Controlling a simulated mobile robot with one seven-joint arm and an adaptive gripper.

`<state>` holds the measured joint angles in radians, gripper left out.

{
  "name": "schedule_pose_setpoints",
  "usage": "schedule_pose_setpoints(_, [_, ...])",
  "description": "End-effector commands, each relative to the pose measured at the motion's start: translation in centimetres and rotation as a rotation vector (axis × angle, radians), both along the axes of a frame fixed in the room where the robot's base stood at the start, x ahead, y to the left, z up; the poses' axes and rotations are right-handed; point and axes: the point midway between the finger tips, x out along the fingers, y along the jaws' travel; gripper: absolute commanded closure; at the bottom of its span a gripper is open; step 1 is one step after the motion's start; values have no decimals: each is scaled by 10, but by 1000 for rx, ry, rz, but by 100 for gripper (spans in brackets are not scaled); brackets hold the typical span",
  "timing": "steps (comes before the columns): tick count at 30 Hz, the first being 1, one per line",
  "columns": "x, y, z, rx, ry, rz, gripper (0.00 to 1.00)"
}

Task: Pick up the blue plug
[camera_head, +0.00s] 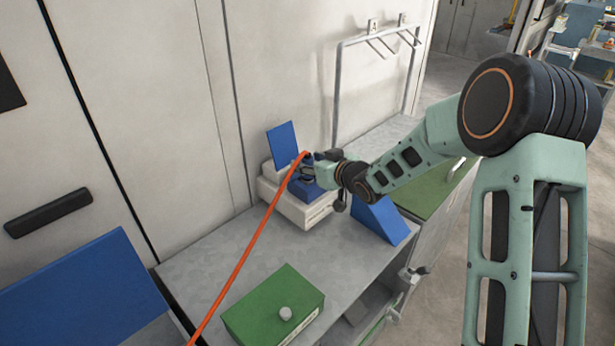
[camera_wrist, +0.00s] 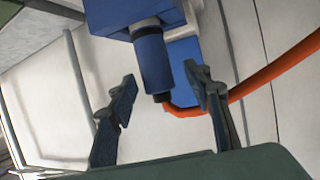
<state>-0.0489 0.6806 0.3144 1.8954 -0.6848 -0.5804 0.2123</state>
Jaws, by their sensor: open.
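The blue plug (camera_wrist: 153,62) is a blue cylinder with a dark end, seated in a blue block (camera_wrist: 112,14) in the wrist view. An orange cable (camera_wrist: 275,68) bends in at its free end. My gripper (camera_wrist: 163,90) is open, one finger on each side of the plug's end, with gaps to both; no contact shows. In the head view my gripper (camera_head: 314,168) is at the blue block on a white-grey base (camera_head: 302,208), where the orange cable (camera_head: 245,248) ends. The plug itself is mostly hidden there by my gripper and the cable.
The block's base stands on a grey bench (camera_head: 215,262) against a pale wall. A blue panel (camera_head: 283,145) rises behind it, and a blue wedge (camera_head: 378,222) is at right. A green box with a knob (camera_head: 268,303) sits in front. A metal frame (camera_head: 338,90) stands behind.

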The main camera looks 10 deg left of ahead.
Motion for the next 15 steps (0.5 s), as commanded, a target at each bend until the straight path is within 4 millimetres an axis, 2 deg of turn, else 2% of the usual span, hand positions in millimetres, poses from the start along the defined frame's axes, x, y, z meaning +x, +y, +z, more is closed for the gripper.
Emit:
schedule_pose_setpoints(4, [8, 7, -5, 0, 0, -2, 54])
schedule_pose_setpoints(11, [10, 8, -6, 0, 0, -2, 54])
schedule_pose_setpoints(15, [9, 7, -6, 0, 0, -2, 67])
